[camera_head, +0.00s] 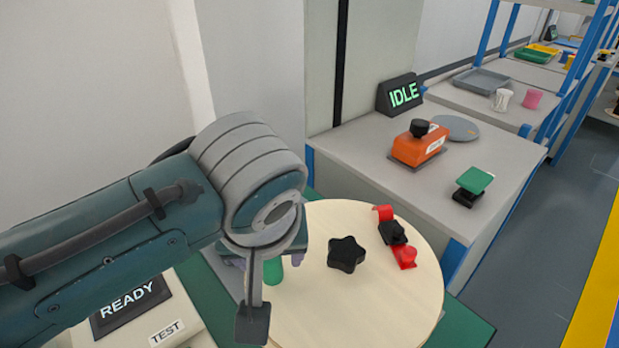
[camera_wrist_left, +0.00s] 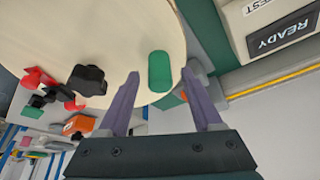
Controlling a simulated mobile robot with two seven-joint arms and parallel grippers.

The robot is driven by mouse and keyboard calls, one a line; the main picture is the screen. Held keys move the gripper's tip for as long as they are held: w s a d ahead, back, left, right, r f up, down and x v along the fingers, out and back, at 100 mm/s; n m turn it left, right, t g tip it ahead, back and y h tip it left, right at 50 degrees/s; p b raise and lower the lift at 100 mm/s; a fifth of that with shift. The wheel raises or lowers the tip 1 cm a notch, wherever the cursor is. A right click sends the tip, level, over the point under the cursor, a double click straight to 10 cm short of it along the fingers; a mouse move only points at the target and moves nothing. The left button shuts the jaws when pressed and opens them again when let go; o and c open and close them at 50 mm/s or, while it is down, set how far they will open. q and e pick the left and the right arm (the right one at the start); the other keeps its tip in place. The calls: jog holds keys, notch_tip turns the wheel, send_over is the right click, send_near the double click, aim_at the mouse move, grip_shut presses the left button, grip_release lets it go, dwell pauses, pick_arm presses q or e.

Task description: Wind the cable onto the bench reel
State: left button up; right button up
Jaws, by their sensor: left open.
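The bench reel (camera_head: 400,305) is a round, pale wooden disc. A black star knob (camera_head: 346,254) sits near its middle, and a red and black clamp (camera_head: 398,238) near its far right edge. A green upright handle (camera_head: 273,270) stands near the left rim. My left gripper (camera_head: 266,262) is over this handle, mostly hidden by my wrist. In the left wrist view, its purple fingers (camera_wrist_left: 160,74) are open, one on each side of the green handle (camera_wrist_left: 159,70), with gaps visible. No cable shows on the reel face. My right gripper is out of view.
A box reading READY (camera_head: 130,305), labelled TEST, stands left of the reel. Shelves with trays stand farther back.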

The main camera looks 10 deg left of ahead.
pick_arm(q)
jog(key=shift+w+a+f, duration=0.1)
jog(key=shift+w+f, duration=0.1)
jog(key=shift+f, duration=0.3)
jog(key=shift+c, duration=0.2)
grip_shut()
dwell(1.0)
